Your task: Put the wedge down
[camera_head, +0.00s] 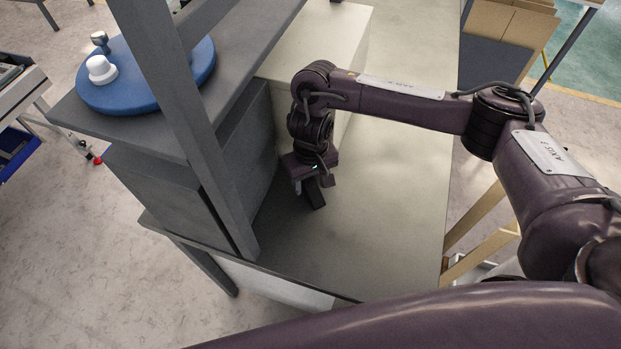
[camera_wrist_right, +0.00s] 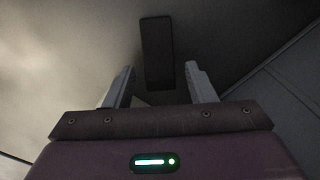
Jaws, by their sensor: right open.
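The wedge looks like a small dark block (camera_head: 316,197) at the workbench top, just below my right gripper (camera_head: 313,185) in the head view. In the right wrist view the dark wedge (camera_wrist_right: 157,45) lies just beyond and between the two spread fingers of my right gripper (camera_wrist_right: 160,67). A gap shows on either side of it, and the fingers do not grip it. Whether its underside rests fully on the surface is hard to see. My left gripper is not in view.
A grey cabinet (camera_head: 190,185) and an upright grey post (camera_head: 185,110) stand left of my right gripper. A pale box (camera_head: 315,45) stands behind it. A blue round base (camera_head: 140,85) sits on the grey shelf. The pale bench top (camera_head: 395,200) is clear to the right.

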